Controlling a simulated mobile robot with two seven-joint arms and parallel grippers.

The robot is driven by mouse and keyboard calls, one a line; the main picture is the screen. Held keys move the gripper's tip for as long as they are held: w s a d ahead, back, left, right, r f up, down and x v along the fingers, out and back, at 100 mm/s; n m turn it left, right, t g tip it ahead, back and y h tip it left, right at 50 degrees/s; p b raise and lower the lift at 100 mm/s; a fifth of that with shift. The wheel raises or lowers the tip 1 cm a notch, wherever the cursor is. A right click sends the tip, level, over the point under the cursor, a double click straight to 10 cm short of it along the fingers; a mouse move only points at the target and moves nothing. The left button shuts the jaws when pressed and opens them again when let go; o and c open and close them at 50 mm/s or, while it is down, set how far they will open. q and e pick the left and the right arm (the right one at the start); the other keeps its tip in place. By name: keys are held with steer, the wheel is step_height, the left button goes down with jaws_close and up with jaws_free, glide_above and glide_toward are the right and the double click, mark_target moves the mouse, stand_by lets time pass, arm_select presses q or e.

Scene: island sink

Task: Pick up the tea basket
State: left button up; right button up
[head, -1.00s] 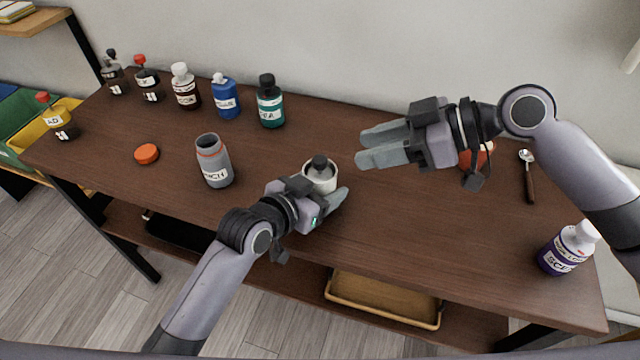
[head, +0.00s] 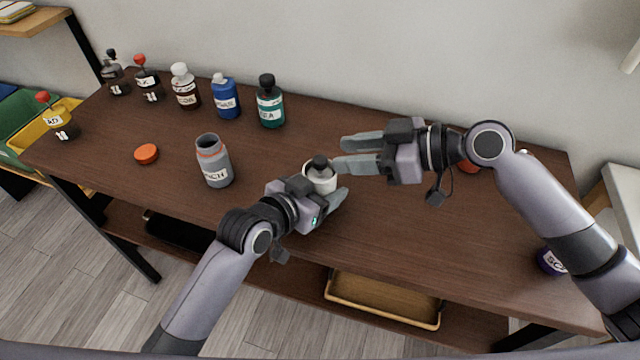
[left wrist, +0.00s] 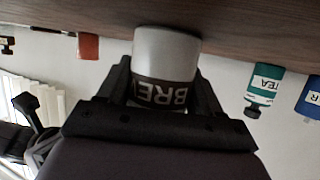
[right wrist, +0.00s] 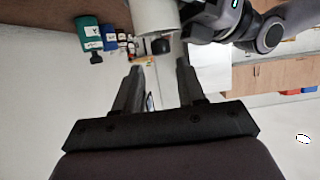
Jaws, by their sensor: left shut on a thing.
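A pale cylindrical canister (head: 320,183) with a black knob (head: 319,163) at its top stands on the brown table. Its dark band reads "BRE..." in the left wrist view (left wrist: 165,50). I cannot tell whether the knob belongs to the tea basket; the basket's body is hidden. My left gripper (head: 322,194) is shut around the canister's side. My right gripper (head: 342,155) is open and empty, its fingertips just right of the knob, apart from it. In the right wrist view the knob (right wrist: 160,46) lies just beyond and between the open fingertips (right wrist: 160,72).
A grey open jar (head: 214,165) and an orange lid (head: 147,154) are left of the canister. Several bottles, including a teal one (head: 270,104), line the back left. A purple bottle (head: 550,261) is at the right, partly hidden by my arm.

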mark_target(324, 159)
steer(key=x, duration=0.4)
steer(key=shift+a+f, duration=0.3)
steer(key=shift+f, duration=0.05)
jaws_close()
steer(key=shift+r, duration=0.2)
step_height(324, 159, up, 9)
steer(key=shift+r, duration=0.25)
stand_by(0.4)
steer(key=shift+r, duration=0.1)
